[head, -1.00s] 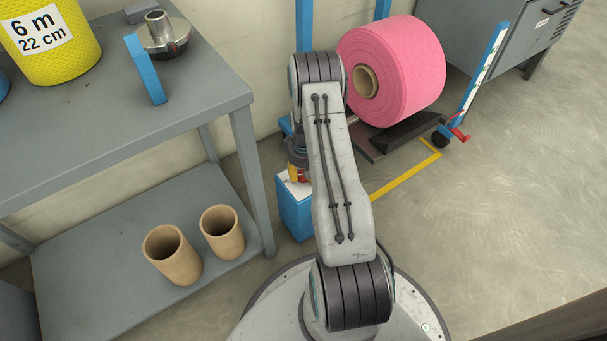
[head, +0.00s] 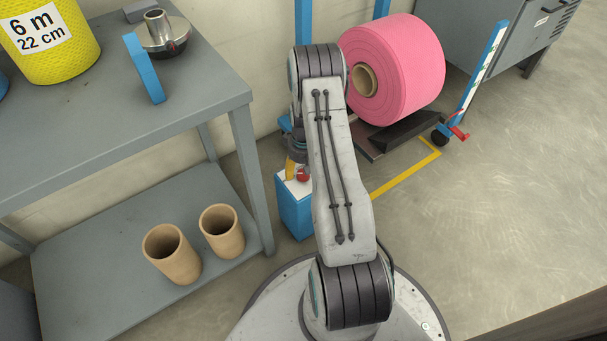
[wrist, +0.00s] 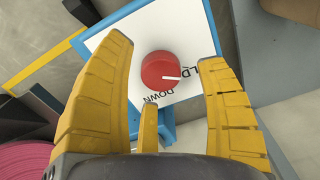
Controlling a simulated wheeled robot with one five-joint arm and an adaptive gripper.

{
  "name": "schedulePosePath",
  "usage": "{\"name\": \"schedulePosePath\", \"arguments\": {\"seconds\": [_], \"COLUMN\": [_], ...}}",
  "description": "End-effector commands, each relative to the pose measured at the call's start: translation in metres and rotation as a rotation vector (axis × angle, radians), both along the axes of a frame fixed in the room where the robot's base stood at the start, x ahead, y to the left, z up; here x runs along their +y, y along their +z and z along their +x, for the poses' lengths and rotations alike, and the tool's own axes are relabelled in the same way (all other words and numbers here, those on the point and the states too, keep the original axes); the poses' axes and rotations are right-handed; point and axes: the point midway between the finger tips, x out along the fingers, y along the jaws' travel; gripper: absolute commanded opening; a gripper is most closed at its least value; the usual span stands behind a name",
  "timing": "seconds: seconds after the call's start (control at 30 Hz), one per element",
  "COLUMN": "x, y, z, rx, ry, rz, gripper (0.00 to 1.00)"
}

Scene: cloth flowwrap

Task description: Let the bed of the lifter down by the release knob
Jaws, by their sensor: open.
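The red release knob (head: 303,175) sits on the white top of a blue box (head: 295,217). In the wrist view the knob (wrist: 162,70) has a white mark pointing right, towards a partly hidden label ending in "LD"; "DOWN" is printed below it. My gripper (wrist: 165,53) is open, its yellow fingers spread on either side of the knob with visible gaps. In the head view my gripper (head: 290,168) is just above the box, mostly behind my arm. The lifter's dark bed (head: 405,133) is under a large pink roll (head: 410,65).
A grey table (head: 100,130) stands at the left, with two tan tubes (head: 172,254) on its lower shelf. A blue post with a red pedal (head: 459,133) and a grey cabinet (head: 510,40) are at the right. The floor (head: 500,210) at right is clear.

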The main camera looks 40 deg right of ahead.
Motion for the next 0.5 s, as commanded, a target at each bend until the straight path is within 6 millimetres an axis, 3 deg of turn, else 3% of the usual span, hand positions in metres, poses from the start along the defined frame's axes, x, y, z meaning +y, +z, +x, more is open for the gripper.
{"name": "schedulePosePath", "arguments": {"seconds": [0.3, 0.5], "x": [0.000, 0.000], "y": [0.056, 0.083], "z": [0.001, 0.000], "rx": [-0.003, 0.000], "ry": [0.001, 0.001], "rz": [-0.002, 0.000], "gripper": [0.67, 0.67]}}
